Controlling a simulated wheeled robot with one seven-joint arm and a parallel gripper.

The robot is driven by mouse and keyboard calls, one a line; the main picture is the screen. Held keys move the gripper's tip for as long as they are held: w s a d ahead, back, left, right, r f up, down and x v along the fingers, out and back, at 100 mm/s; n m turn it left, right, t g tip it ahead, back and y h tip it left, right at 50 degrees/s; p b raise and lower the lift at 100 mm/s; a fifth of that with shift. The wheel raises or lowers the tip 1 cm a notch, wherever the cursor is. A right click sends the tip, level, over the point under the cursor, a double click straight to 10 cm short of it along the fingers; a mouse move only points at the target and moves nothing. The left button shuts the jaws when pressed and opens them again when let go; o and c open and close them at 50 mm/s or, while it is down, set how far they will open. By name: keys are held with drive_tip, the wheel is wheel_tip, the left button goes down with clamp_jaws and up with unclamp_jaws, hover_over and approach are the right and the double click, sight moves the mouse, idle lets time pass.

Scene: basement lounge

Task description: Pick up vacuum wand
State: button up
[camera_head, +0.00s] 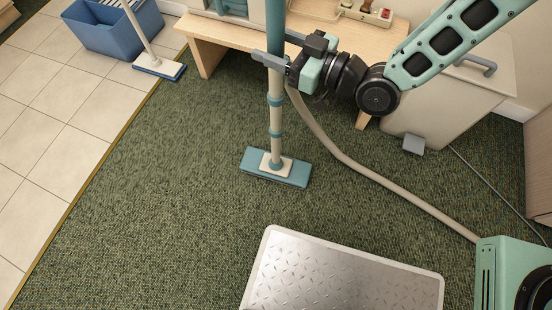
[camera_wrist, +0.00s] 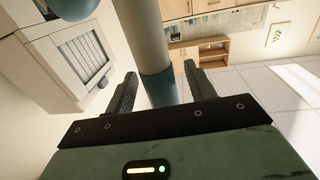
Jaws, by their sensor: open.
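The vacuum wand (camera_head: 277,105) is an upright cream tube with teal bands and a teal upper section. Its flat teal floor head (camera_head: 292,172) rests on the green carpet. My gripper (camera_head: 272,50) is at the wand's upper part, with its fingers open on either side of the tube. In the wrist view, the wand (camera_wrist: 148,35) passes between the two spread fingers of my gripper (camera_wrist: 160,75), with visible gaps at both sides. The wand's top end is out of the head view.
A cream hose (camera_head: 385,172) runs across the carpet to a teal machine (camera_head: 500,262) at lower right. A wooden bench (camera_head: 210,32) stands behind the wand, beside a cream cabinet (camera_head: 450,105). A blue bin (camera_head: 100,28) and mop (camera_head: 158,67) are at upper left. Carpet left of the wand is clear.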

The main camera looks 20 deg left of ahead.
drive_tip(key=shift+c, duration=0.2)
drive_tip(key=c, duration=1.1)
drive_tip(key=shift+r, duration=0.1)
clamp_jaws()
